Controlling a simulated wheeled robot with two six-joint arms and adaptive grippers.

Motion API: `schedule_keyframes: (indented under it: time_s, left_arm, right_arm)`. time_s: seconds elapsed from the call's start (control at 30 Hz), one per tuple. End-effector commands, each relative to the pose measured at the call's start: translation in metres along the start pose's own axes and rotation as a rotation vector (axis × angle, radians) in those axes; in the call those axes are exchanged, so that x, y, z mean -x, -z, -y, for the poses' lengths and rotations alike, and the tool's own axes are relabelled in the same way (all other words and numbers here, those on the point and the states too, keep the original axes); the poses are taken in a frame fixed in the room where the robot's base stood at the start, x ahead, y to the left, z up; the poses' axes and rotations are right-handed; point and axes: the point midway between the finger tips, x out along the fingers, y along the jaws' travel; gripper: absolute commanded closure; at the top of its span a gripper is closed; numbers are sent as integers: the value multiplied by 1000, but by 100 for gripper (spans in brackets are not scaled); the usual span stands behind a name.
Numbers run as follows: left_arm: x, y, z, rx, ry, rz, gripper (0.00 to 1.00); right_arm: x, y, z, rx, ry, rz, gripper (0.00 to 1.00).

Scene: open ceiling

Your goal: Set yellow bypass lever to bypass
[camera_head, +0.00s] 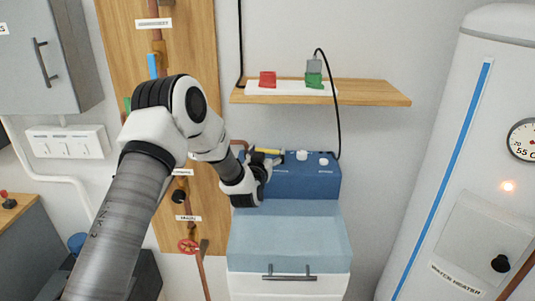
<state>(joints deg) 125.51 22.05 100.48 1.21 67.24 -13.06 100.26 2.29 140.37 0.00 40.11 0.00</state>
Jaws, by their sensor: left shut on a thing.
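The yellow bypass lever (269,151) shows as a short yellow bar at the upper left of a blue control panel (310,184). My left gripper (262,158) is at the lever, its dark fingers shut on it. The fingers and wrist hide part of the lever and the panel's left side, so I cannot read its position marks. My right gripper is not in view.
Above is a wooden shelf (370,94) with a power strip, and a black cable (337,120) hangs down. A white water heater (455,130) stands at the right.

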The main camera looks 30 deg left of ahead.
Motion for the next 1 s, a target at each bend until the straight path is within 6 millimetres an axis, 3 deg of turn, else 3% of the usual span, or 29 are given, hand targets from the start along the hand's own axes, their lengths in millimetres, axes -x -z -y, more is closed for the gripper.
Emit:
schedule_keyframes:
  time_s: [0.5,1.0]
  left_arm:
    - [9,0,8,1,-358,-2,78]
    - [11,0,8,0,-451,0,78]
  right_arm:
    - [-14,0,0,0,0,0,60]
    - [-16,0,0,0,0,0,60]
